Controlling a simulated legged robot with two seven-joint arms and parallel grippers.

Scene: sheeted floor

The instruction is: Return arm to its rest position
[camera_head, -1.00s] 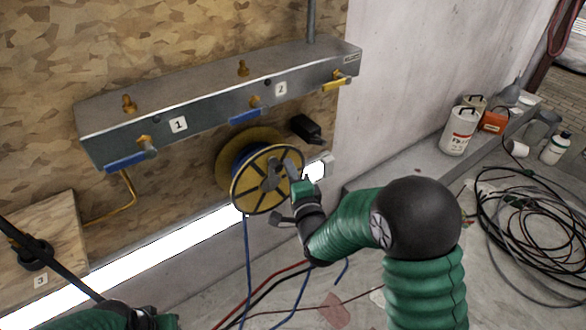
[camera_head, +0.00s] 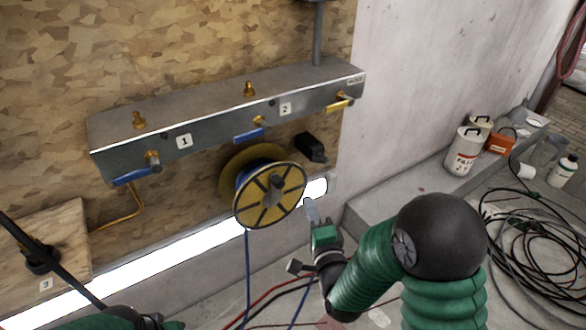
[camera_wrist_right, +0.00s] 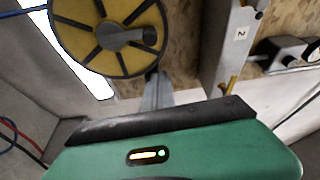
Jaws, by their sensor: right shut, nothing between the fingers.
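My right arm (camera_head: 375,265), in a ribbed green sleeve with a dark round elbow, reaches in from the lower right. Its gripper (camera_head: 312,212) is shut and empty, just right of and below a yellow cable reel (camera_head: 270,196). In the right wrist view the grey fingertips (camera_wrist_right: 157,92) point toward the reel (camera_wrist_right: 110,35), below its grey hub; I see a gap in the head view. Part of my left arm's green sleeve (camera_head: 98,322) shows at the bottom left edge; its gripper is out of view.
A metal manifold (camera_head: 215,115) with numbered blue and yellow valve handles is mounted above the reel. A white canister (camera_head: 462,150) stands on the right ledge (camera_head: 400,190). Black hose coils (camera_head: 540,235) lie at the right. Blue, red and black lines cross the floor below the reel.

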